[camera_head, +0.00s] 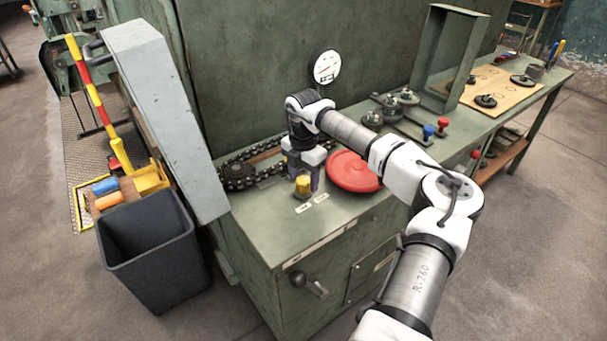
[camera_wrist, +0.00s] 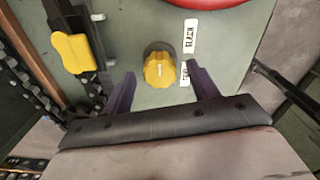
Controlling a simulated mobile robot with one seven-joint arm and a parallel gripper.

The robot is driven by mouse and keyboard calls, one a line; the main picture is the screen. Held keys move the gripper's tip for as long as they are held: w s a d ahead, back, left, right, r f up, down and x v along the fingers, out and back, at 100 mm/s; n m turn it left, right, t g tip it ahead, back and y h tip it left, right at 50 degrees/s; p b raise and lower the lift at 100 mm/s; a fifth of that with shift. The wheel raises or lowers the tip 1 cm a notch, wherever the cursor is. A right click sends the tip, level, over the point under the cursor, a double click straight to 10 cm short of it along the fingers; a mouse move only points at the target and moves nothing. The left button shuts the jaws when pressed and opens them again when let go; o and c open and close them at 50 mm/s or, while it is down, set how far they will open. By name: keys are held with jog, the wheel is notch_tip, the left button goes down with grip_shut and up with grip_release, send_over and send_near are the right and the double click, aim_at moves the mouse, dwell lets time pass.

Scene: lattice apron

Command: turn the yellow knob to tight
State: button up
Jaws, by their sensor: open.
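The yellow knob (camera_wrist: 159,70) has a dark round base and stands upright on the green bench top. A short pale line marks its top. In the wrist view a white label reading SLACK (camera_wrist: 190,36) lies beside it, and a second label (camera_wrist: 185,76) is partly hidden by a finger. My gripper (camera_wrist: 159,72) is open, with one purple finger on each side of the knob and visible gaps between. In the head view my gripper (camera_head: 304,182) points down at the knob (camera_head: 302,186) near the bench's front edge; contact cannot be told.
A red disc (camera_head: 354,171) lies just right of my gripper. A chain with a sprocket (camera_head: 239,176) lies to the left, and a yellow block (camera_wrist: 73,52) shows there in the wrist view. A white dial (camera_head: 325,67) is behind. A dark bin (camera_head: 150,245) stands on the floor at left.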

jog(key=c, duration=1)
